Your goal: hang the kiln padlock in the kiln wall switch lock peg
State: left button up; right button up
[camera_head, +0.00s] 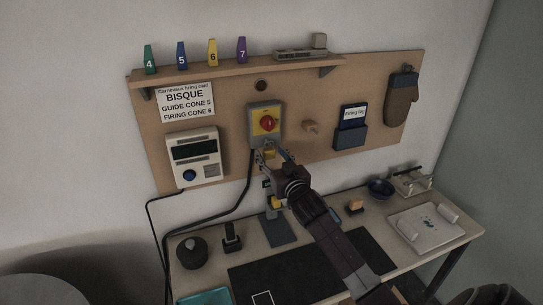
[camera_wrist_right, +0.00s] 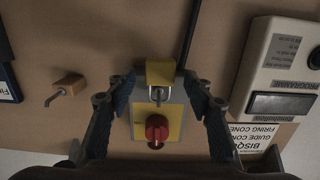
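The kiln wall switch (camera_head: 264,117) is a grey box with a yellow face and a red knob, mounted on the pegboard; the wrist view shows it upside down, with its red knob (camera_wrist_right: 157,128). Whether the shackle is around the lock peg cannot be told. My right gripper (camera_wrist_right: 160,80) is open, its blue-padded fingers on either side of the padlock with gaps visible. In the head view the right gripper (camera_head: 269,156) partly hides the padlock. My left gripper is not in view.
The controller box (camera_head: 194,157) hangs left of the switch. A wooden hook (camera_head: 311,127), a blue log holder (camera_head: 351,128) and a mitt (camera_head: 402,98) are to its right. A shelf (camera_head: 235,70) runs above. The table (camera_head: 330,218) below holds several small items.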

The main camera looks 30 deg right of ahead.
jog(key=shift+s+a, duration=0.15)
jog(key=shift+s, duration=0.4)
jog(key=v, duration=1.1)
